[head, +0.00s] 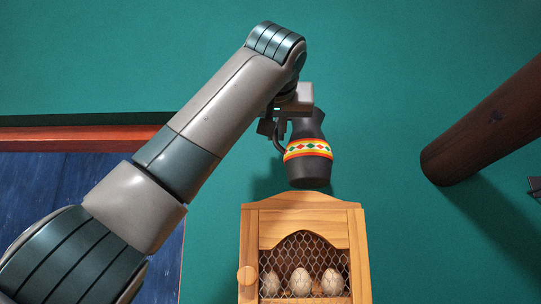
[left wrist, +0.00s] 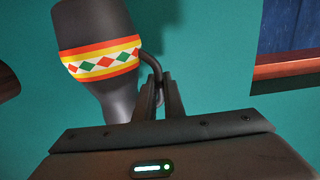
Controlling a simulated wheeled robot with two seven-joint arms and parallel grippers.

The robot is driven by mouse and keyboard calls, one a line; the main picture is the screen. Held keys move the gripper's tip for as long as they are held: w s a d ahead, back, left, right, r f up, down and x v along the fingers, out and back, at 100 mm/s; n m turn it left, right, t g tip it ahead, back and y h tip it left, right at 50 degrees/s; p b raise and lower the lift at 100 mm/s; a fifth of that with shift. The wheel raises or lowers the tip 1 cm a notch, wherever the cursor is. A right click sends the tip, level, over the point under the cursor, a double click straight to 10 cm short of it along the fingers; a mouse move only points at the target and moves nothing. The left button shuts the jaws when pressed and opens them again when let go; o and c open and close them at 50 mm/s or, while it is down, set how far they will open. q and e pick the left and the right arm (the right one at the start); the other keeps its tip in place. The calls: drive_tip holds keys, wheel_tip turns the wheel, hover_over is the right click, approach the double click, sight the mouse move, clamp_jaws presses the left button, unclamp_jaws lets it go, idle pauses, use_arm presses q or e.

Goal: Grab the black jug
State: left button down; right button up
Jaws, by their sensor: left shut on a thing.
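The black jug (head: 308,172) has a band of red, yellow and green diamonds round its body. It hangs in the air just above a wooden cabinet, roughly upright with a slight tilt. My left gripper (head: 277,128) is at the jug's handle side, near its neck. In the left wrist view the jug (left wrist: 98,20) is at the upper left, and the fingers of my left gripper (left wrist: 160,92) are shut on its thin curved handle (left wrist: 150,62). The fingers partly hide the lower end of the handle there. My right gripper is not seen.
The wooden cabinet (head: 303,218) with a wire mesh front and several speckled eggs stands below the jug. A dark round beam (head: 485,125) juts in at the right. A red-framed blue panel (head: 45,185) is on the green wall at the left. A small dark thing (head: 535,186) is cut off at the right edge.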

use_arm(q)
drive_tip(key=s+d+r, duration=0.3)
drive_tip(key=s+r, duration=0.2)
drive_tip(key=s, duration=0.3)
drive_tip(key=shift+s+r, duration=0.15)
idle(0.4)
